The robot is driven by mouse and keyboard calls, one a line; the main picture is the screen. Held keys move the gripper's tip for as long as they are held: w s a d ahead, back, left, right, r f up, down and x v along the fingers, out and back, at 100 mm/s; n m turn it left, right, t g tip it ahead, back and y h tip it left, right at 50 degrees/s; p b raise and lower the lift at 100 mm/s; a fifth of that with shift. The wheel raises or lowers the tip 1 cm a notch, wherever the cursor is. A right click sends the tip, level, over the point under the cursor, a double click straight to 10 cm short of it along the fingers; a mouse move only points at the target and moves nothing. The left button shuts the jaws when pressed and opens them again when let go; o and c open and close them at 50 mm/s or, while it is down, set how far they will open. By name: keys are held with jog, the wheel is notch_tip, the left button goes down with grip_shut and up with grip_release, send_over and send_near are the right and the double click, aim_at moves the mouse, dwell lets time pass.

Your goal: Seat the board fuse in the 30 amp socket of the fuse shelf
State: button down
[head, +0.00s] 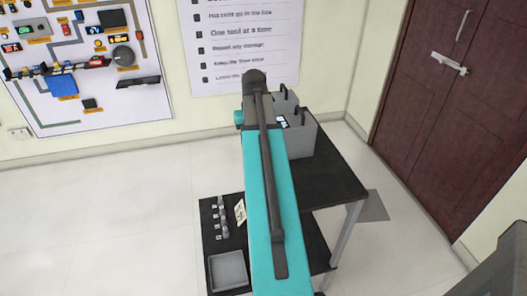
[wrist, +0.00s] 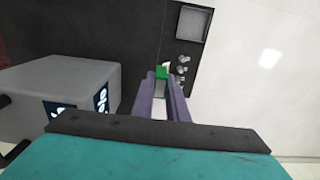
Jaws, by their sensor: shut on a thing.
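My gripper (wrist: 162,88) is shut on a small green-topped piece, the board fuse (wrist: 161,72), which shows between the two purple-grey fingers in the wrist view. Its lower part is partly hidden by the fingers. In the head view my arm hides the gripper and the fuse. The wall board (head: 70,110) at the upper left carries a dark ledge with small coloured parts (head: 60,69), which may be the fuse shelf. I cannot make out the 30 amp socket.
A black table (head: 335,183) stands below my arm. A grey box with handles (head: 302,140) stands at its back; it is left in the wrist view (wrist: 65,80). A grey tray (head: 228,270) and several small metallic parts (head: 222,220) lie on the lower surface. Floor at left is clear.

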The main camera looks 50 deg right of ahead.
jog(key=shift+w+a, duration=0.2)
jog(key=shift+w, duration=0.05)
dwell(0.6)
jog(key=w+a+n, duration=0.4)
jog(key=w+a, duration=0.2)
jog(key=a, duration=0.8)
jog(key=w+a+f+n, duration=0.1)
jog(key=w+a+n, duration=0.3)
jog(key=a, duration=0.9)
jog(key=w+a+n, duration=0.4)
jog(key=w+a, duration=0.5)
jog(key=a, duration=0.5)
jog(key=shift+a+f+n, duration=0.3)
jog(key=shift+a+n, duration=0.05)
jog(key=shift+n, duration=0.05)
